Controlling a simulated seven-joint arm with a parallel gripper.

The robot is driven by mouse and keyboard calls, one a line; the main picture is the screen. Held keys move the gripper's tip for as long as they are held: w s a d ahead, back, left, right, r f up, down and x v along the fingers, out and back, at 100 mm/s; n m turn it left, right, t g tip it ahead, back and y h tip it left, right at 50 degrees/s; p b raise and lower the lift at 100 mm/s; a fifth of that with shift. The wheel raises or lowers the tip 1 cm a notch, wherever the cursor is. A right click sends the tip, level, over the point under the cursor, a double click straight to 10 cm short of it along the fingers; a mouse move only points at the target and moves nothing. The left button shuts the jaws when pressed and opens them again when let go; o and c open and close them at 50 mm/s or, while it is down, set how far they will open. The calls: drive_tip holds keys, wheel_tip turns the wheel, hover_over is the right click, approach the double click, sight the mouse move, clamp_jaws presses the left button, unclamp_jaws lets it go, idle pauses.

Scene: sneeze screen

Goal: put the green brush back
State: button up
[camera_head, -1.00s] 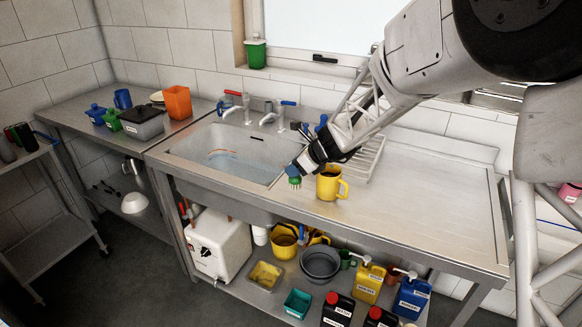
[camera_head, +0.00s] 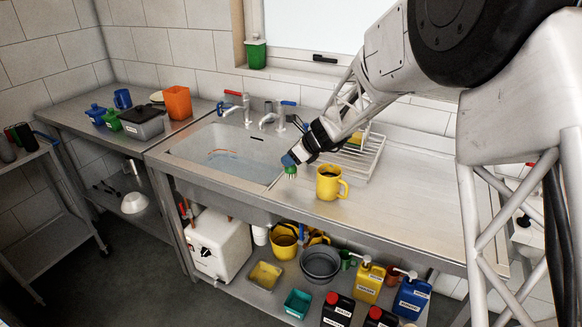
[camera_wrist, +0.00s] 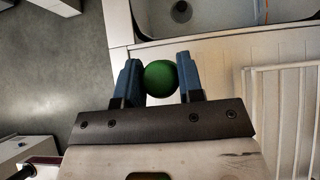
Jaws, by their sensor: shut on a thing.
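The green brush (camera_head: 291,170) is held in my gripper (camera_head: 289,161), bristles pointing down, above the steel worktop near the sink's right front corner. In the wrist view its round green top (camera_wrist: 160,78) sits between the two blue fingers of my gripper (camera_wrist: 160,80). The yellow mug (camera_head: 328,183) stands upright on the worktop just right of the brush and apart from it. The wire dish rack (camera_head: 361,158) stands behind the mug, partly hidden by my arm. The brush's usual place cannot be told from these views.
The sink basin (camera_head: 222,155) holds water, left of my gripper, with two taps behind it. A green container (camera_head: 256,53) stands on the windowsill. The worktop right of the mug is clear.

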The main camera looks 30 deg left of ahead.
sight(292, 168)
drive_tip(key=shift+f, duration=1.7)
drive_tip(key=shift+f, duration=0.15)
drive_tip(key=o, duration=0.9)
drive_tip(key=shift+d+r, duration=0.1)
drive_tip(key=shift+r, duration=0.15)
drive_tip(key=v, duration=1.1)
drive_tip(key=shift+d+r, duration=0.25)
drive_tip(key=shift+d, duration=0.1)
